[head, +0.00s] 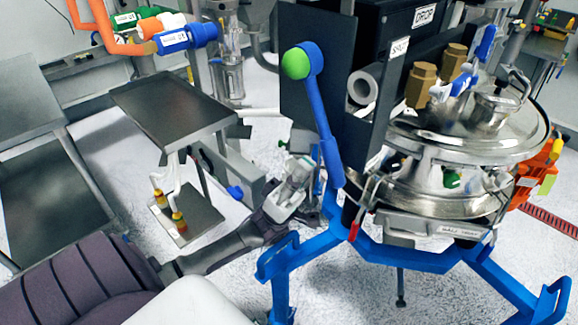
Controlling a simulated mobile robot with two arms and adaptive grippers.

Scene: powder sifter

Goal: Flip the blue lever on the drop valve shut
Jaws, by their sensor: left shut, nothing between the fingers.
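The blue lever (322,115) has a green ball knob (296,62) at its upper end. It stands nearly upright, leaning left at the top, in front of a black panel. Its lower end is near the blue frame. My left gripper (301,168) is shut and empty, just left of the lever's lower half. I cannot tell whether it touches the lever. A label reading DROP (424,16) is on the black box at the top. My right gripper is not in view.
The steel sifter vessel (450,185) with clamps stands right of the lever on a blue frame (420,258).

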